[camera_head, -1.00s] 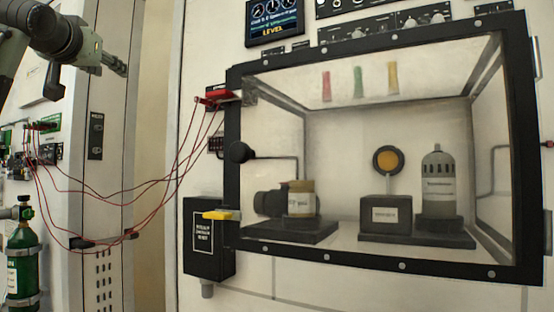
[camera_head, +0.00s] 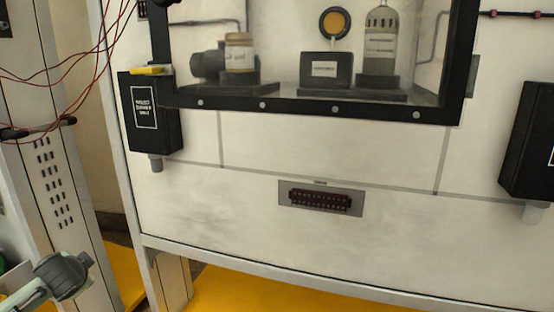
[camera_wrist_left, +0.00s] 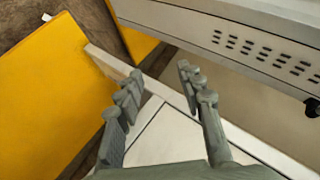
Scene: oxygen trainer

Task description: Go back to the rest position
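My left gripper (camera_wrist_left: 158,92) shows in the left wrist view. Its two grey fingers are spread apart, with nothing between them. They are over the white panel edge and floor. In the head view only a grey part of my left arm shows at the lower left; the fingers cannot be made out there. My right gripper is in neither view.
A glass-fronted black-framed case (camera_head: 300,107) is on the white wall panel (camera_head: 220,210). Black boxes (camera_head: 153,115) flank it. Red cables (camera_head: 75,95) hang at the left. A slotted white cabinet (camera_wrist_left: 235,35) is near my left gripper. Yellow floor mats (camera_wrist_left: 40,95) lie below.

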